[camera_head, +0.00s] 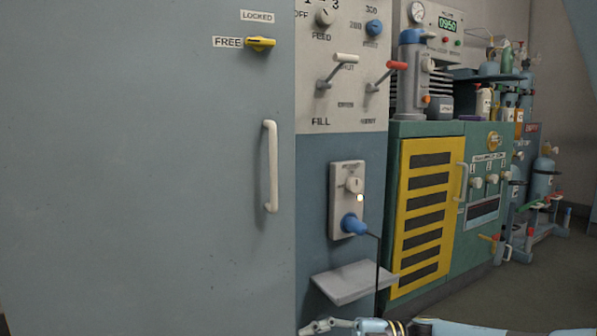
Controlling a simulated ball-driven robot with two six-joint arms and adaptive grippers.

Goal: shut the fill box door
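The large grey-blue door (140,170) fills the left of the view. It has a white upright handle (271,165) near its right edge. A yellow latch knob (260,43) lies level, beside the FREE label (228,42) and below the LOCKED label (257,16). The door's right edge lines up with the control panel; I cannot tell whether it stands slightly ajar. My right gripper (318,328) shows at the bottom edge, its arm coming in from the right, below and apart from the handle. It is partly cut off, so its opening is unclear. My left gripper is out of view.
A control panel (340,100) with knobs and levers is right of the door. Below it are a small box with a blue plug (354,224) and cable, and a jutting grey shelf (350,284). A green cabinet with a yellow grille door (422,215) stands farther right. Floor shows at right.

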